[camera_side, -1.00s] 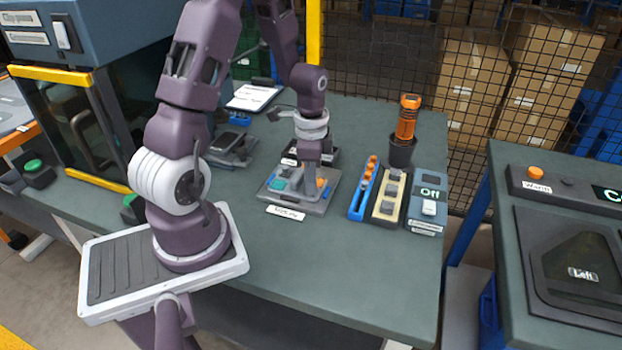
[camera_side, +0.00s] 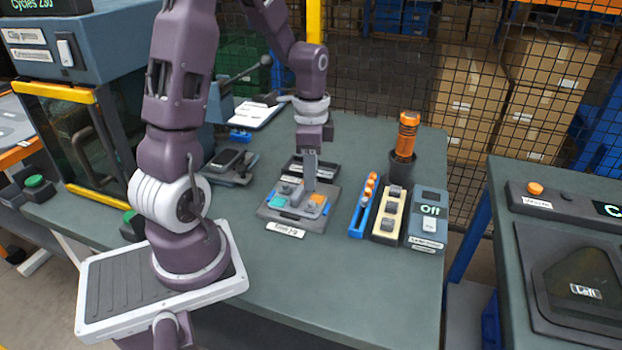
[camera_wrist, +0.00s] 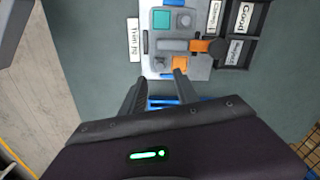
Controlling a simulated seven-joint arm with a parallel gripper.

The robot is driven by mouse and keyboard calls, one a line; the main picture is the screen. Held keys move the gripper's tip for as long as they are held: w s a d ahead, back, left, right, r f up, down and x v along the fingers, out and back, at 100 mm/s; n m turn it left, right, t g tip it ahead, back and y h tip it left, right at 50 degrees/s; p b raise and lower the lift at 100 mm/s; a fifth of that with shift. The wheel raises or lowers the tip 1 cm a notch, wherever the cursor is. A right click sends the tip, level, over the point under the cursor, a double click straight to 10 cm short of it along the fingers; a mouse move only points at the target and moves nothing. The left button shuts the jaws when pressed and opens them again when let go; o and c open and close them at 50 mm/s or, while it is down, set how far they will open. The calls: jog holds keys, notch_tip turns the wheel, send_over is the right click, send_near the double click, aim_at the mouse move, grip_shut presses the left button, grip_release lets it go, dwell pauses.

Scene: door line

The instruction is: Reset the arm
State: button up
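My gripper (camera_side: 310,187) points straight down just above the trim jig (camera_side: 297,228), a grey plate on the bench. In the wrist view my gripper (camera_wrist: 161,75) has its two fingers apart, with nothing held between them. The jig also shows there (camera_wrist: 189,72), beyond the fingertips. On the jig are a teal square (camera_wrist: 184,20), grey blocks, an orange square and a grey bar (camera_wrist: 172,45) leading to an orange piece (camera_wrist: 199,46) with a dark round end. I cannot tell whether that bar is a movable arm. Blue parts lie at the near side of the jig.
Behind the jig is a dark tray (camera_wrist: 252,42) labelled Good. To the right stand a blue rack (camera_side: 363,205) of orange pieces, a cream-topped block (camera_side: 389,214), a switch box reading Off (camera_side: 428,219) and an orange-handled tool (camera_side: 407,136) in a cup. The bench front is clear.

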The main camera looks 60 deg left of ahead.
dwell(0.3)
jog(key=s+d+r+n+t+y, duration=0.1)
jog(key=s+d+r+n+t, duration=0.1)
jog(key=d+r, duration=0.7)
jog(key=s+d+r+n+t, duration=0.1)
jog(key=s+d+r+n, duration=0.1)
jog(key=s, duration=0.3)
jog(key=s+d+r+n+t+h, duration=0.1)
jog(key=s+d+r+n+t, duration=0.1)
jog(key=s+d+r, duration=0.3)
jog(key=shift+s+d+t, duration=0.3)
